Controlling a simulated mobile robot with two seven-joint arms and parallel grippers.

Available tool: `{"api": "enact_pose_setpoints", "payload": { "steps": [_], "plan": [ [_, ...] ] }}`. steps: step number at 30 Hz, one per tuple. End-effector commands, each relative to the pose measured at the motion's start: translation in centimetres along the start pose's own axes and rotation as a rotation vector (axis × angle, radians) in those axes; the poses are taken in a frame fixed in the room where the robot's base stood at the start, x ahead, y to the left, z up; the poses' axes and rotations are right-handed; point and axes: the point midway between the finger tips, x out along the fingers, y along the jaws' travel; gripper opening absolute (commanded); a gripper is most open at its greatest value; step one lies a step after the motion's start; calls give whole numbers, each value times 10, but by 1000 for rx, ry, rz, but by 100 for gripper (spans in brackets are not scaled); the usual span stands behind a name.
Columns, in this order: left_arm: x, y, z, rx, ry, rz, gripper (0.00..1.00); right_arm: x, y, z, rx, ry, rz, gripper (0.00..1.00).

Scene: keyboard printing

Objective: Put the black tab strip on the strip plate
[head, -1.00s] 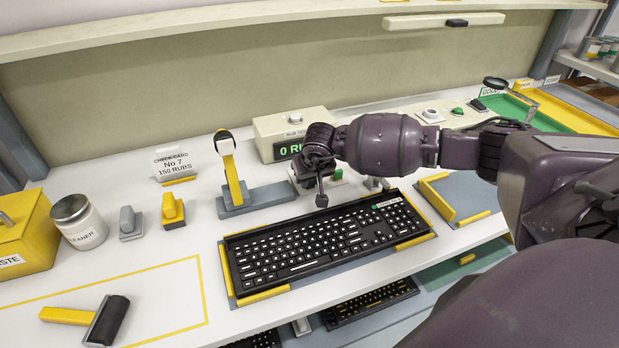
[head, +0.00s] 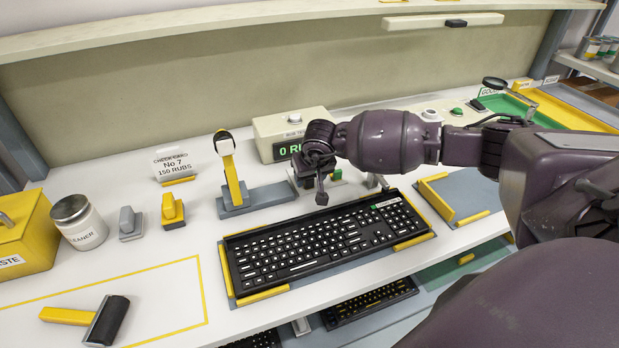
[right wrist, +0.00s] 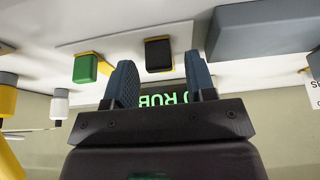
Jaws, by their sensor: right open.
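A small black piece (right wrist: 158,54), which looks like the black tab strip, stands on a yellow base on a pale plate (right wrist: 108,42) in the right wrist view. I cannot tell for sure whether this is the strip plate. My right gripper (right wrist: 160,78) is open and empty there, its two blue-grey fingers apart. The black piece shows between and beyond them, apart from them. In the head view my right gripper (head: 314,168) hangs in front of the counter box, just behind the keyboard, and hides part of this spot. My left gripper is not in view.
A green piece (right wrist: 86,67) stands beside the black one. The black keyboard (head: 318,244) lies in its yellow-cornered holder. The counter box (head: 290,128) is behind my gripper, and a grey stand with a yellow post (head: 233,180) is to its left.

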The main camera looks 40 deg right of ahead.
Motion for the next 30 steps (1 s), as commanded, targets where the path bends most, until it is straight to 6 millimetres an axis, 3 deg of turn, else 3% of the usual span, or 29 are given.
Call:
{"api": "enact_pose_setpoints", "payload": {
  "steps": [9, 15, 21, 30],
  "plan": [
    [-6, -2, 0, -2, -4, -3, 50, -63, 0, -1, -2, 4, 0, 50],
    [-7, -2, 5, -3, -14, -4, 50, -94, 0, -1, -1, 2, 1, 50],
    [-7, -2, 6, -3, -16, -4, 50, -108, 0, 0, -1, 0, 0, 50],
    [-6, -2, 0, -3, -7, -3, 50, -110, 0, 0, 0, -1, 0, 50]
  ]
}}
